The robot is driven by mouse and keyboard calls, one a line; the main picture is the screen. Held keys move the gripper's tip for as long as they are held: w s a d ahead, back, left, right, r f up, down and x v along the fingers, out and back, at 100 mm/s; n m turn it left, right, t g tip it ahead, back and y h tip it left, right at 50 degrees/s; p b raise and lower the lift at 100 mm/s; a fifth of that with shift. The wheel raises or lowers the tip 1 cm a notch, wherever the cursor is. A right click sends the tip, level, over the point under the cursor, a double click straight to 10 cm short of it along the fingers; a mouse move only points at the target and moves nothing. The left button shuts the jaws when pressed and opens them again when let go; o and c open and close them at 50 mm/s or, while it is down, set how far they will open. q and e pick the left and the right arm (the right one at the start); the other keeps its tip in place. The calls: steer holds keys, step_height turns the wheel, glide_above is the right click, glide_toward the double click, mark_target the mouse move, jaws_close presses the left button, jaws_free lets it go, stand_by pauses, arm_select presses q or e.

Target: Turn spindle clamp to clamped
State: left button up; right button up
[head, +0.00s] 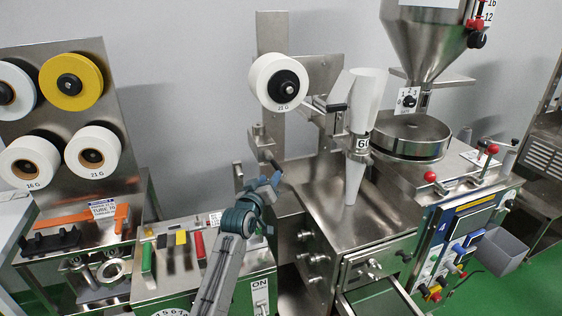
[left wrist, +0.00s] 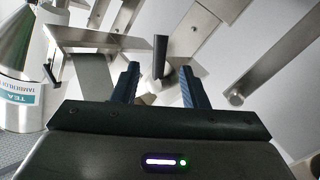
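My left gripper (head: 257,178) is raised in front of the steel machine, left of its upright column. In the left wrist view my left gripper (left wrist: 158,85) has its two dark blue fingers apart with nothing held. A black lever (left wrist: 160,58) shows beyond and between the fingertips; I cannot tell if they touch it. In the head view a small dark lever (head: 275,163) sits just above the gripper, below a metal post. No label shows which lever is the spindle clamp. A white paper roll (head: 264,78) with a black hub is mounted above. My right gripper is out of view.
The machine's upright column (head: 270,38) stands behind the gripper, and a steel funnel (head: 425,45) is at right. A control box (head: 172,262) with coloured handles is below left. A rack (head: 110,60) with several rolls stands at far left.

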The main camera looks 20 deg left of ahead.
mark_target(276, 169)
arm_select(q)
steer(key=w, duration=0.2)
steer(key=w+p, duration=0.1)
steer(key=shift+w+d+r, duration=0.15)
steer(key=shift+w+r, duration=0.2)
steer(key=shift+r, duration=0.05)
steer(key=w, duration=0.1)
steer(key=w+p, duration=0.1)
steer(key=w, duration=0.2)
steer(key=shift+d+f, duration=0.2)
steer(key=shift+f, duration=0.15)
steer(key=shift+w, duration=0.7)
jaws_close()
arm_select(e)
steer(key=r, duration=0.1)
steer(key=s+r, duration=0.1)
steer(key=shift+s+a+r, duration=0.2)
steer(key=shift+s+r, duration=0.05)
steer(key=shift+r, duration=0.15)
